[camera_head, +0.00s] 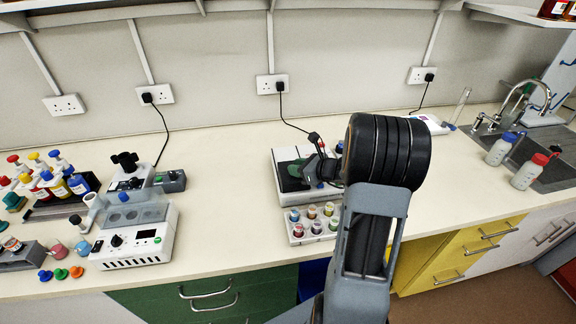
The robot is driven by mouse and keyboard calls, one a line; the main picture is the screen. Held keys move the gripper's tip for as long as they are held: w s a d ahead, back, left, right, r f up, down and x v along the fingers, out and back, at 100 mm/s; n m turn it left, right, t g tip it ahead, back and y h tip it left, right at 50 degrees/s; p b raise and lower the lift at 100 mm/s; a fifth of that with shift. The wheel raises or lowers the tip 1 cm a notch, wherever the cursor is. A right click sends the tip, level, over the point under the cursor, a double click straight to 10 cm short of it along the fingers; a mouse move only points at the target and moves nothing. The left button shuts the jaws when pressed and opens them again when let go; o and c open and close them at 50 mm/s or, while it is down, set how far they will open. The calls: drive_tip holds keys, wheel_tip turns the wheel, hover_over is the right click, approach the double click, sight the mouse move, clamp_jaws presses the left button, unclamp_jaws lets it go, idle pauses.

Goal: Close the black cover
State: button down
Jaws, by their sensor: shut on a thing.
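The black cover (291,179) is a dark panel on a low white device at the middle of the bench. My gripper (322,166) is at the right side of this device, low over it, with its fingers at the cover's right part. It is shut on the cover, though the grip itself is small and partly hidden. My thick black arm joint hides the device's right end. I cannot tell the cover's exact angle.
A rack of colourful-capped vials (314,225) stands just in front of the device. A white instrument (134,240) and several bottles (60,185) fill the left bench. Two wash bottles (527,172) stand by the sink at right. The bench (225,190) left of the device is clear.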

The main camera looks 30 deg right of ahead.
drive_tip(key=shift+s+f, duration=0.1)
drive_tip(key=c, duration=1.4)
unclamp_jaws()
drive_tip(key=o, duration=0.3)
drive_tip(key=shift+s, duration=0.2)
drive_tip(key=shift+o, duration=0.7)
drive_tip(key=shift+w, duration=0.1)
drive_tip(key=b+v, duration=0.1)
drive_tip(key=v, duration=1.2)
drive_tip(key=shift+s+d, duration=0.2)
drive_tip(key=shift+s, duration=0.15)
